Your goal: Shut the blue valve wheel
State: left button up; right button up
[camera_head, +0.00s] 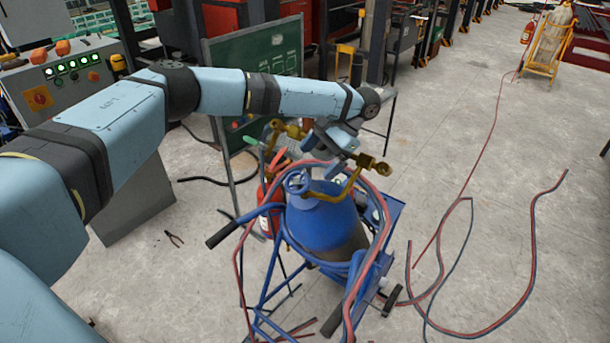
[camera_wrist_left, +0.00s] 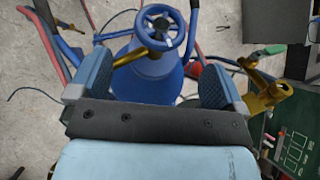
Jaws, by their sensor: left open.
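The blue valve wheel (camera_head: 297,182) sits on top of a blue gas bottle (camera_head: 325,222). In the left wrist view the spoked wheel (camera_wrist_left: 160,30) lies just beyond my fingertips, roughly in line with the gap between them. I see no contact with the wheel. My right gripper is in neither view.
Brass fittings (camera_head: 372,165) stand close beside the gripper. Red and blue hoses loop around the blue trolley (camera_head: 262,300). A red fire extinguisher (camera_head: 268,205) and a green board (camera_head: 258,75) are close by. Open floor (camera_head: 480,200) lies to the right, with hoses on it.

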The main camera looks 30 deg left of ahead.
pick_arm(q)
jog(key=v, duration=0.5)
jog(key=shift+r, duration=0.1)
dwell(0.4)
